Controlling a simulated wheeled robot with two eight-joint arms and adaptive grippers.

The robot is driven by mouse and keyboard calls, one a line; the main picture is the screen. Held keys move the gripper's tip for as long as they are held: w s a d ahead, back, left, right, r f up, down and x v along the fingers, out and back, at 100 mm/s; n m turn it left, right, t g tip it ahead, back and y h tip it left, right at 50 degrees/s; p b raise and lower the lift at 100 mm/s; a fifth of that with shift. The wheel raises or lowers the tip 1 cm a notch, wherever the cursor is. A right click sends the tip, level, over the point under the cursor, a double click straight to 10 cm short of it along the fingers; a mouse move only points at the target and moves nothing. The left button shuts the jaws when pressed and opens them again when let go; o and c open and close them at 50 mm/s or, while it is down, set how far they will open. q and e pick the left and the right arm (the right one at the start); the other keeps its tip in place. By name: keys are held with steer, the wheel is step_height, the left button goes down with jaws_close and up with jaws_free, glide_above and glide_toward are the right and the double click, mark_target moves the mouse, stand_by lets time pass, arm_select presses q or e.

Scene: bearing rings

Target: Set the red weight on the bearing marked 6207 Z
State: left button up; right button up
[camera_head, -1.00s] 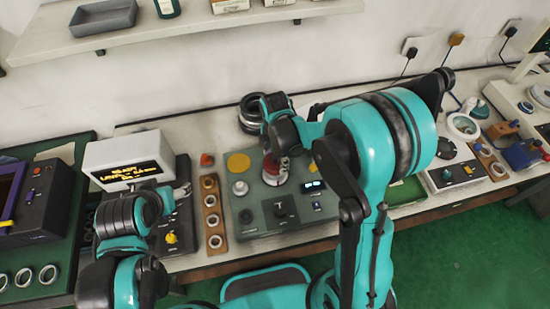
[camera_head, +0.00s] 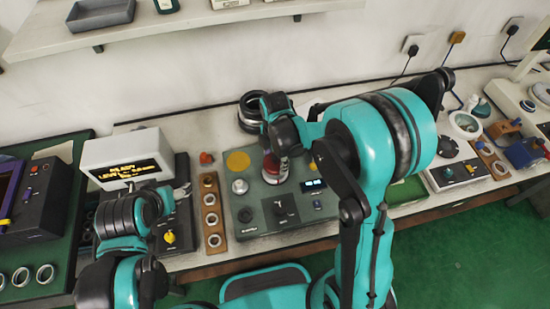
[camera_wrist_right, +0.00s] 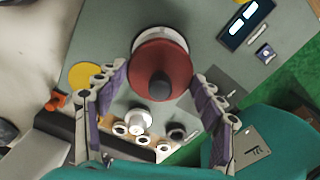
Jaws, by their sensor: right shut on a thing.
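The red weight (camera_head: 275,166) has a dark knob on top and stands upright over the grey-green test plate (camera_head: 262,208). In the right wrist view the red weight (camera_wrist_right: 163,68) sits between the fingers of my right gripper (camera_wrist_right: 160,78), which is shut on it. A pale metal ring (camera_wrist_right: 158,34) shows under its far edge; I cannot tell whether they touch. No marking 6207 Z is legible. My left gripper (camera_head: 180,191) is beside the display box, partly hidden by its own arm; its jaws are unclear.
A wooden strip with several bearing rings (camera_head: 211,215) lies left of the plate. The display box (camera_head: 125,158) stands further left. A yellow disc (camera_head: 238,161) and a silver knob (camera_head: 240,187) are on the plate. Dark stacked rings (camera_head: 250,112) stand behind.

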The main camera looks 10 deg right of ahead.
stand_by(0.6)
steer(key=o, duration=1.9)
steer(key=shift+c, duration=0.2)
steer(key=shift+r, duration=0.1)
step_height(320, 180, up, 12)
